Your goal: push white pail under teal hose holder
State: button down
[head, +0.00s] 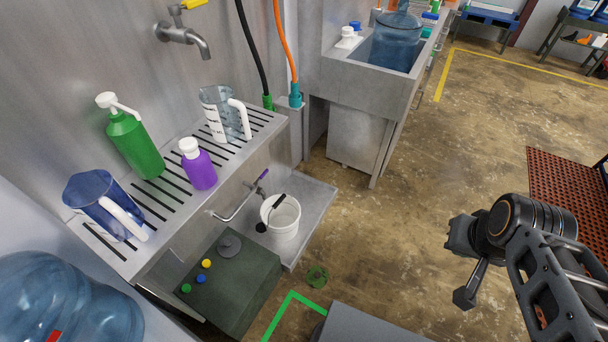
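The white pail (286,222) stands upright on a low metal shelf (318,195) below the slotted counter. A dark rod-like piece with a round end crosses its left side; I cannot tell if it belongs to the pail. The teal hose holder (295,97) is on the wall edge at the counter's far right end, with an orange hose rising from it. It is farther back than the pail, which is not directly beneath it. My gripper (463,266) is at the right over open floor, well apart from the pail. Its fingers look spread and empty.
A green holder (268,102) with a black hose is left of the teal one. Bottles and jugs stand on the slotted counter (258,125). A dark green box (235,285) with buttons stands nearer. Floor between shelf and gripper is mostly clear.

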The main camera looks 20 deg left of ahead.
aim_at(280, 214)
jog(key=i, duration=2.45)
jog(key=u, duration=4.75)
